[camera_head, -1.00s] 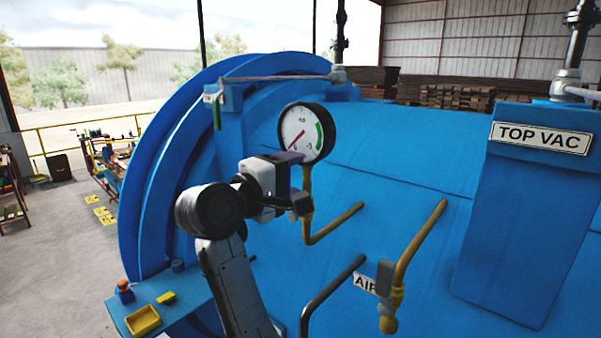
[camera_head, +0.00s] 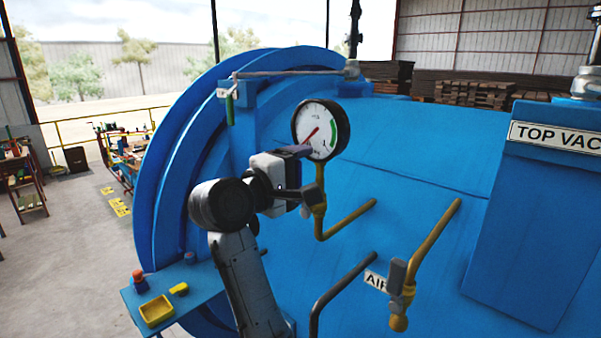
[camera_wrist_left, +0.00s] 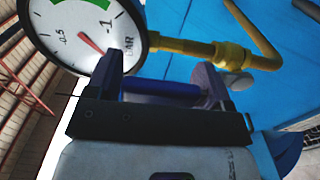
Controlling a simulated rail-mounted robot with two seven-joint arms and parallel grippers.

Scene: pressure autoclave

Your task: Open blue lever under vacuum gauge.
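The vacuum gauge (camera_head: 320,130), with a white dial and red needle, stands on a yellow pipe (camera_head: 350,218) on the blue tank. My left gripper (camera_head: 306,175) is just below and left of the gauge, at the pipe's valve. In the left wrist view, the gauge (camera_wrist_left: 82,30) is at upper left and the yellow pipe (camera_wrist_left: 185,47) runs to the right. The blue lever (camera_wrist_left: 160,90) lies between the spread fingers of my left gripper (camera_wrist_left: 160,65); contact is unclear. In the head view the gripper hides the lever. My right gripper is not seen.
A second yellow pipe (camera_head: 435,238) with a grey-handled valve stands to the right by the AIR label (camera_head: 374,281). The TOP VAC box (camera_head: 535,215) is at far right. A ledge with a yellow tray (camera_head: 157,311) is at lower left.

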